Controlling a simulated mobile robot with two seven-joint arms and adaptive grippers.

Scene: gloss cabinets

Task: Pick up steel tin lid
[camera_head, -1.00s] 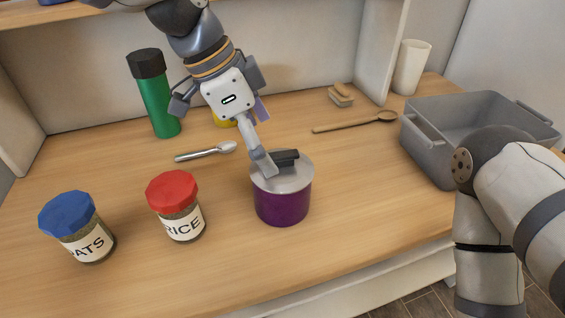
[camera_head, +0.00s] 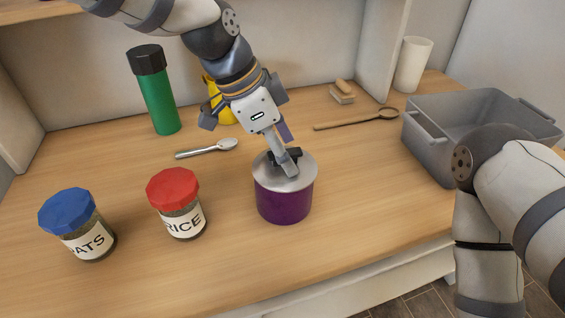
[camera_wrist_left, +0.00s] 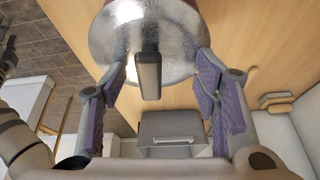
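The steel tin lid (camera_head: 304,173) sits on top of a purple tin (camera_head: 284,206) in the middle of the counter. In the left wrist view the lid (camera_wrist_left: 112,42) shows as a round, shiny disc with a dark bar handle (camera_wrist_left: 149,75). My left gripper (camera_head: 284,164) is at the lid from above, one finger hiding part of the handle in the head view. In the left wrist view its fingers (camera_wrist_left: 157,70) are spread wide on either side of the handle, with gaps on both sides. My right gripper is out of view.
Jars with a red lid (camera_head: 172,186) and a blue lid (camera_head: 67,210) stand left of the tin. A grey bin (camera_head: 427,146) is at right, behind my right arm.

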